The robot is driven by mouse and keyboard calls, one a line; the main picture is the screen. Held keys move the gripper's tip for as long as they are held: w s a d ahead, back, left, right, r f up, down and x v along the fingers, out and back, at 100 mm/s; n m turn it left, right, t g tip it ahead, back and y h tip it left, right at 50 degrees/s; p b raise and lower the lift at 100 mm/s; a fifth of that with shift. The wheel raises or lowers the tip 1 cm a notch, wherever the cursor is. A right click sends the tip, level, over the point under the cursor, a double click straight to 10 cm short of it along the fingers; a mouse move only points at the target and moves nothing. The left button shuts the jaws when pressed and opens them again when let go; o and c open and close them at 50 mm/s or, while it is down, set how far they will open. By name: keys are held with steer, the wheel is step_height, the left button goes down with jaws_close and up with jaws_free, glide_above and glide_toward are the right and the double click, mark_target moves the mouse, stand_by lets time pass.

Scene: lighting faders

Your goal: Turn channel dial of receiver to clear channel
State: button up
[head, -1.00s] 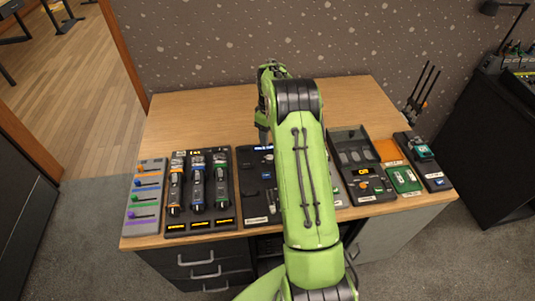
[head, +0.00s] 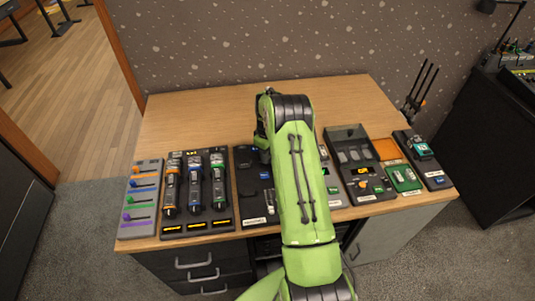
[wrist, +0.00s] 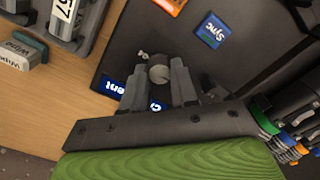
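A dark panel (head: 247,208) lies right of the microphones, partly under my arm in the head view; I cannot tell for sure that it is the receiver. In the wrist view, a dark panel (wrist: 118,55) carries a small grey round knob (wrist: 158,74) and blue labels, one reading "Sync" (wrist: 212,30), others partly covered by my fingers. My gripper (wrist: 158,82) is over this panel with its fingers apart, one on each side of the knob; contact is not clear. In the head view my gripper (head: 263,140) is partly hidden by my arm.
Left of the panel are microphones with coloured rings (head: 194,180) and a grey fader board (head: 140,200). The rear of the wooden table (head: 200,115) is clear.

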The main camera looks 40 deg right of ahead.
jaws_close()
